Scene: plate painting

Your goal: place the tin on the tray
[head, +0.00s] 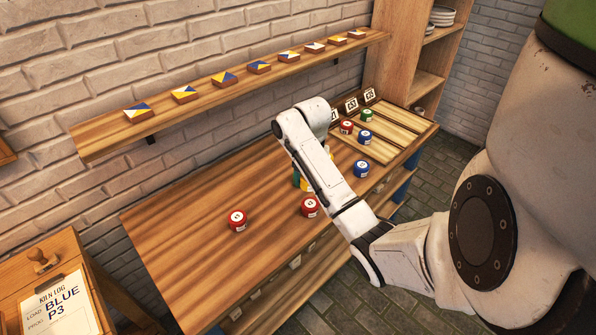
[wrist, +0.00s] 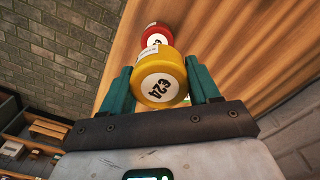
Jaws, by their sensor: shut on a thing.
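My gripper (wrist: 160,88) is shut on a yellow tin (wrist: 159,76), with one green finger on each side of it. The tin's white end label carries dark marks. In the head view my arm hides most of the gripper and tin, leaving only slivers of green and yellow over the table's middle. The wooden slatted tray (head: 405,118) lies at the table's far right end. A green tin (head: 367,115), a red tin (head: 346,127) and a blue tin (head: 365,137) stand on it. The held tin is left of the tray, apart from it.
A blue tin (head: 361,168) stands just in front of the tray. Two red tins stand on the table (head: 180,225), one at the left (head: 237,220) and one near my arm (head: 310,206). Small cards (head: 351,104) line the tray's back. A wall shelf (head: 110,140) holds several painted tiles.

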